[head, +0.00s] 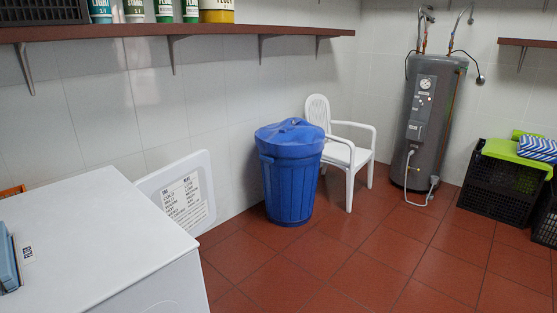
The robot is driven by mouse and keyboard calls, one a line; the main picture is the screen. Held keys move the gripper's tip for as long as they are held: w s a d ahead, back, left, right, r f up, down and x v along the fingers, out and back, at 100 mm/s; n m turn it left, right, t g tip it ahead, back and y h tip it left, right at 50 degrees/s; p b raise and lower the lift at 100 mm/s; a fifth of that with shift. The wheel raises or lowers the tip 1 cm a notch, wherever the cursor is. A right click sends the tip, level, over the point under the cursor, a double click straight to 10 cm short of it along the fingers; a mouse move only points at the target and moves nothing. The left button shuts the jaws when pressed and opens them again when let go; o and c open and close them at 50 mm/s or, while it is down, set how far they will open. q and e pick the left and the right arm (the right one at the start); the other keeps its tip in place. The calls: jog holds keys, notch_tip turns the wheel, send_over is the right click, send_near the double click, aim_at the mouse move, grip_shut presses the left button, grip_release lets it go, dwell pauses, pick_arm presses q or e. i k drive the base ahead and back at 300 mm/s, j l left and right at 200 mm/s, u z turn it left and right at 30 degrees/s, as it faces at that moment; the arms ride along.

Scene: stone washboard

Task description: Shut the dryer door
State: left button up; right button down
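A white machine, which looks like the dryer (95,235), stands at the lower left, seen mostly from above. A white panel with rounded corners (152,184), which looks like the dryer door, stands open beyond its far right corner. A printed label is on the face of the door. The hinge and the opening are hidden from this view. Neither of my grippers shows.
A blue lidded bin (290,180) stands beyond the door, with a white plastic chair (345,150) behind it. A grey water heater (430,120) and black crates (498,188) are farther right. The red tiled floor (330,260) right of the dryer is clear.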

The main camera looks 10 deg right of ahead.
aim_at(183, 189)
jog(key=i+l+z, duration=0.1)
jog(key=l+z, duration=0.2)
jog(key=l, duration=0.15)
jog(key=i+l+z, duration=0.1)
jog(key=l+z, duration=0.15)
jog(key=l, duration=0.2)
jog(key=i+l+z, duration=0.15)
jog(key=l+z, duration=0.15)
jog(key=l, duration=0.15)
jog(key=i+l+z, duration=0.55)
jog(key=l, duration=0.15)
jog(key=i+l, duration=0.15)
jog(key=i, duration=0.3)
jog(key=i+l+u, duration=0.1)
jog(key=i, duration=0.35)
jog(key=i+l, duration=0.2)
jog(key=i, duration=0.25)
jog(key=i+l+u, duration=0.15)
jog(key=i, duration=0.3)
jog(key=i+j+u, duration=0.25)
jog(key=u, duration=0.15)
jog(key=i+j+u, duration=0.1)
jog(key=i+u, duration=0.6)
jog(key=u, duration=0.15)
jog(key=i+u, duration=0.45)
jog(key=i+l+u, duration=0.2)
jog(key=u, duration=0.2)
